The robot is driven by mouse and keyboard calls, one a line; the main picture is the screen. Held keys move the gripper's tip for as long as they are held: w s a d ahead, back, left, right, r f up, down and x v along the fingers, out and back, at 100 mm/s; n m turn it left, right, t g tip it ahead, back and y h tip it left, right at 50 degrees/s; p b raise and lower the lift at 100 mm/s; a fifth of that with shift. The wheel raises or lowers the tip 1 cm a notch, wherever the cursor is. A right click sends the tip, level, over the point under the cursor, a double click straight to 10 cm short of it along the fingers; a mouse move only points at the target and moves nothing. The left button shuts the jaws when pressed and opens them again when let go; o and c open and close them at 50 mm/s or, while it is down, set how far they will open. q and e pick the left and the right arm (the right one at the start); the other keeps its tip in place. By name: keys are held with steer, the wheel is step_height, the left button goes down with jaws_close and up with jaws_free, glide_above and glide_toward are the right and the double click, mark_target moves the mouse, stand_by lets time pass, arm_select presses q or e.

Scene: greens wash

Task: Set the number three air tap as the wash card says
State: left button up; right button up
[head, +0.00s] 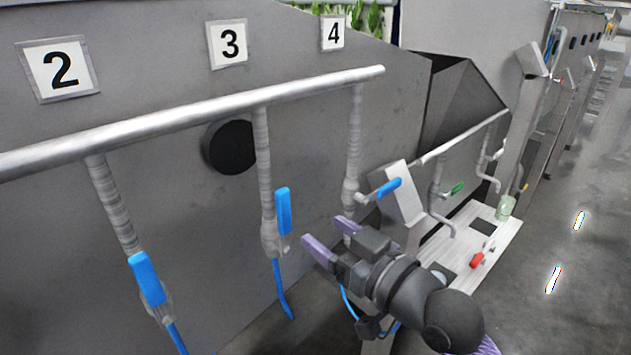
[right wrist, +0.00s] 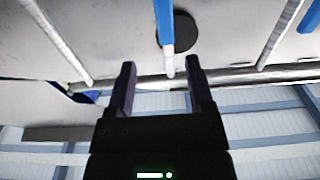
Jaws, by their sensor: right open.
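The number three air tap has a blue lever handle (head: 283,210) on a ribbed drop pipe under the sign 3 (head: 228,43). Its handle stands upright, in line with the pipe, and a blue hose hangs below. My right gripper (head: 326,236) is open and empty, to the right of and a little below that handle, apart from it. In the right wrist view a blue handle (right wrist: 163,16) is seen beyond the fingertips, roughly between them. No readable wash card shows. My left gripper is out of view.
Tap two's blue handle (head: 147,278) lies along its pipe; tap four's blue handle (head: 388,188) points across its pipe. A steel header pipe (head: 200,111) runs above. A pale bench (head: 493,248) with a red-handled valve (head: 477,260) and jar (head: 506,207) stands right. Open floor lies far right.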

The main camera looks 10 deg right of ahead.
mark_target(286, 210)
steer(key=x, duration=0.4)
steer(key=p+x, duration=0.1)
steer(key=x, duration=0.3)
steer(key=shift+s+a, duration=0.15)
steer(key=shift+a, duration=0.2)
steer(key=shift+w+a+f+p, duration=0.1)
steer(key=shift+w+a+p, duration=0.05)
steer(key=shift+w+p, duration=0.2)
steer(key=shift+w+a, duration=0.25)
steer(key=shift+a, duration=0.1)
steer(key=shift+d, duration=0.1)
steer(key=c, duration=0.4)
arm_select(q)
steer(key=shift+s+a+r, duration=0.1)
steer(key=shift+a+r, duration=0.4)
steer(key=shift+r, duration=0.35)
arm_select(e)
jaws_close()
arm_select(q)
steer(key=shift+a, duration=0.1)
